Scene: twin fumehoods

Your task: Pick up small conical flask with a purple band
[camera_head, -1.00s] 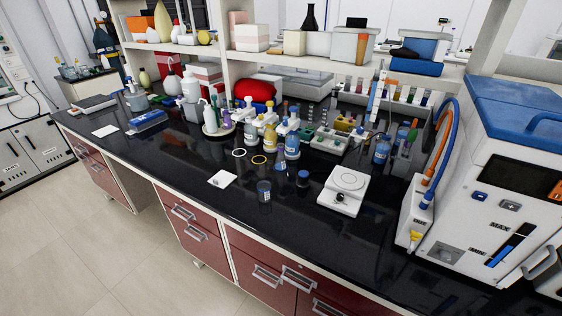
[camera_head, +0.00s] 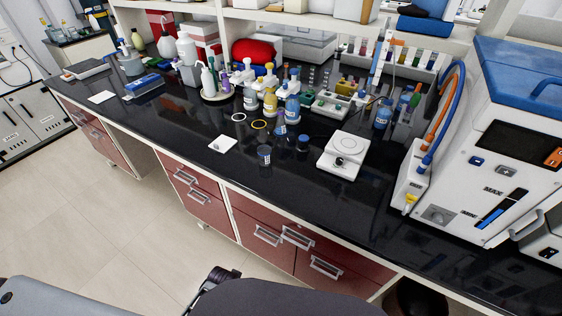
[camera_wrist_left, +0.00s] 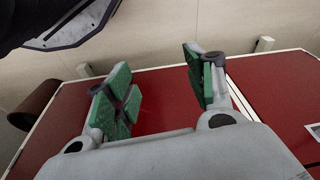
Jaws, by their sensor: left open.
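A small conical flask (camera_head: 280,140) with a bluish or purple band appears to stand on the black bench top, near the middle of the head view. It is too small to be sure of the band's colour. My left gripper (camera_wrist_left: 160,78) is open and empty in the left wrist view, with its green pads apart. It faces the red cabinet fronts, away from the flask, which is not in that view. Parts of my arm cross the bottom of the head view. My right gripper is not in view.
A dark-lidded jar (camera_head: 264,155), a small dark blue-topped container (camera_head: 303,143) and a white balance (camera_head: 344,156) stand near the flask. Yellow (camera_head: 270,101) and blue (camera_head: 292,107) bottles stand behind it. A white machine (camera_head: 510,165) fills the right. The front bench strip is clear.

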